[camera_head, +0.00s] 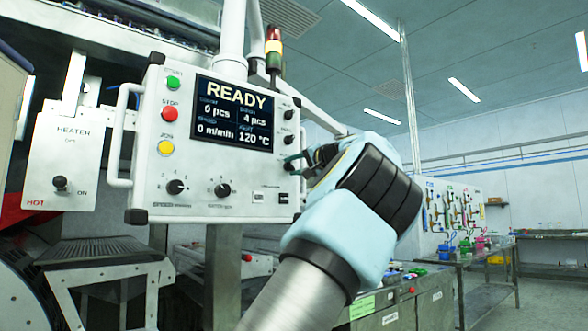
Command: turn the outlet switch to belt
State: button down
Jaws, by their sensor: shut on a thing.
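A white control panel (222,143) faces me, with a screen (234,113) that reads READY, 6 pcs, 4 pcs, 0 m/min and 120 °C. Small black switches stand in a column at its right edge, an upper one (288,114) and a middle one (289,140). My gripper (294,163) is at the lowest black switch (289,167) of this column and is shut on it. My fingers and hand partly hide that switch. The labels beside the column are too small to read, so its setting and which one is the outlet switch cannot be told.
Green (173,83), red (169,114) and yellow (166,147) buttons line the panel's left side. Two black knobs (176,187) (222,190) sit below the screen. A heater box (68,150) hangs at left. A signal lamp (273,50) stands above. A bench (455,258) is at right.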

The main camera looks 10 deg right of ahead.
jog(key=shift+f, duration=0.1)
jog(key=shift+c, duration=2.2)
grip_release()
jog(key=shift+s, duration=0.1)
jog(key=b+v, duration=0.3)
jog(key=v, duration=0.7)
jog(key=shift+s+d, duration=0.2)
jog(key=shift+s, duration=0.05)
jog(key=shift+s+d, duration=0.1)
